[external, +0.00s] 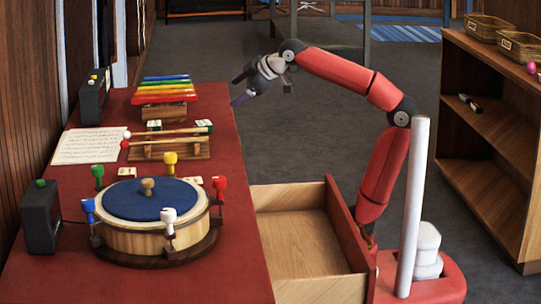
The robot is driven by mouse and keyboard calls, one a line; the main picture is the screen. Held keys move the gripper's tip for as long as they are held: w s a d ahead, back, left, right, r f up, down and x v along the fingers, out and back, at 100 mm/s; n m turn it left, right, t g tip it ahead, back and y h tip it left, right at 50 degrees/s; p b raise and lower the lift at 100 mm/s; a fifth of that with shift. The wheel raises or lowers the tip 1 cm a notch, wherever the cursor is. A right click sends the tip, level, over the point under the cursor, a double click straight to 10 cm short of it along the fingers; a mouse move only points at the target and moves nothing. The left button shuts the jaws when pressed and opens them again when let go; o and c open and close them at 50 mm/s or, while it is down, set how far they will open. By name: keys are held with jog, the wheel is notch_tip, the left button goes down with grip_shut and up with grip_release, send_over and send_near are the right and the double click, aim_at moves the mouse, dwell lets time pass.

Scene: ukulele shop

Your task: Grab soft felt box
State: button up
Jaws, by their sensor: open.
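I cannot pick out a box that is surely the soft felt box. The closest match is a round wooden drum-like body with a blue, felt-looking top (128,200) and a small wooden knob, at the front of the red table (225,240). Colored clamps stand around its rim. My gripper (237,88) is open and empty, with dark fingers pointing left, in the air by the table's far right edge. It is beyond and above the drum, well apart from it, and right of the rainbow xylophone (166,90).
An open, empty-looking wooden drawer (305,245) juts from the table's right side. Mallets on a wooden rack (170,148), a music sheet (90,146) and dark speakers (40,215) crowd the table. A wooden shelf (495,130) stands at right. Grey floor lies between.

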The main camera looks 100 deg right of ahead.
jog(key=s+d+r+h+b, duration=0.1)
jog(key=s+d+r+h, duration=0.15)
jog(key=d+r, duration=0.35)
jog(key=s+d+r+h+b, duration=0.1)
jog(key=d+r+h, duration=0.2)
jog(key=d+r, duration=0.4)
jog(key=n+g+y+p, duration=0.1)
jog(key=g+y+p, duration=0.15)
jog(key=y, duration=0.55)
send_over(205, 123)
jog(key=s+d, duration=0.1)
jog(key=s, duration=0.2)
notch_tip(205, 123, down, 15)
jog(key=w+f+y, duration=0.1)
jog(key=f, duration=0.3)
jog(key=w+f+g+y+b, duration=0.1)
jog(key=f, duration=0.3)
jog(key=f+g+y, duration=0.1)
jog(key=f, duration=0.3)
jog(key=shift+w+a+f+y+b, duration=0.15)
jog(key=shift+w+a+y+b, duration=0.1)
jog(key=shift+w+y+b, duration=0.15)
jog(key=shift+n, duration=0.3)
jog(key=c, duration=1)
